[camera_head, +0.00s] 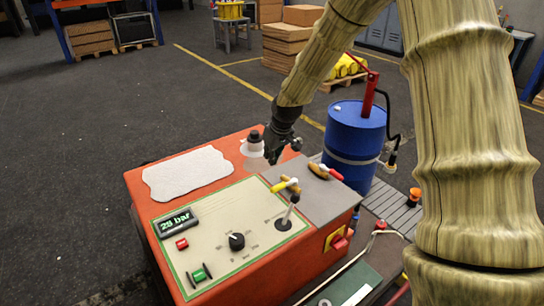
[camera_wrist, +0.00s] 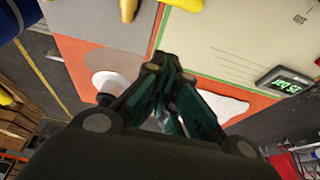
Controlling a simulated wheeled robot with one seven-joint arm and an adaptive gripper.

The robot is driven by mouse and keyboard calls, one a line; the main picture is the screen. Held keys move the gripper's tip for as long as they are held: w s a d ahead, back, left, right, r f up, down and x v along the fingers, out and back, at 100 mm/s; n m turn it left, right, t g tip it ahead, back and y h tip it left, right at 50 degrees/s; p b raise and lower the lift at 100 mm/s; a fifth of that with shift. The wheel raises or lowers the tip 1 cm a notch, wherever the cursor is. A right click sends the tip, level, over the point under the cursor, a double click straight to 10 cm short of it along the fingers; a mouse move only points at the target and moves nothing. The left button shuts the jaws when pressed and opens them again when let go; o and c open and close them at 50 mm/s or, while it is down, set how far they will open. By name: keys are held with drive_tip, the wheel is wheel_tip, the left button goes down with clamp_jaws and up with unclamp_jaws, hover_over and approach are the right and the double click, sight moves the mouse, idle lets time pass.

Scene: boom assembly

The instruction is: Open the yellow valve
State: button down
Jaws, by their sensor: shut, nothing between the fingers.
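The yellow valve (camera_head: 280,186) has a yellow handle and a brass-coloured body, and lies on the grey plate of the orange machine. A yellow handle, probably its own, is cut by the top edge of the wrist view (camera_wrist: 186,4). My gripper (camera_head: 272,158) is above the machine top, behind the yellow valve and apart from it. Its fingers are closed together with nothing between them, as the wrist view (camera_wrist: 162,120) also shows. A second valve with a red handle (camera_head: 334,174) sits to the right of the yellow one.
The orange machine (camera_head: 135,190) carries a black lever (camera_head: 289,208), a knob (camera_head: 237,241) and a display reading 25 bar (camera_head: 175,219). A white cloth (camera_head: 188,172) and a white, black-topped container (camera_head: 252,150) stand near my gripper. A blue drum (camera_head: 354,135) is behind right.

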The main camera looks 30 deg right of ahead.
sight(284, 186)
drive_tip(key=p+x, duration=0.1)
drive_tip(key=x, duration=0.6)
drive_tip(key=shift+w+f, duration=0.1)
drive_tip(key=shift+f, duration=0.25)
drive_tip(key=s, duration=0.1)
drive_tip(key=s+p, duration=0.1)
drive_tip(key=s, duration=0.1)
drive_tip(key=shift+d+f, duration=0.1)
drive_tip(key=shift+d, duration=0.1)
drive_tip(key=shift+s+f, duration=0.25)
drive_tip(key=shift+s, duration=0.2)
drive_tip(key=shift+d, duration=0.1)
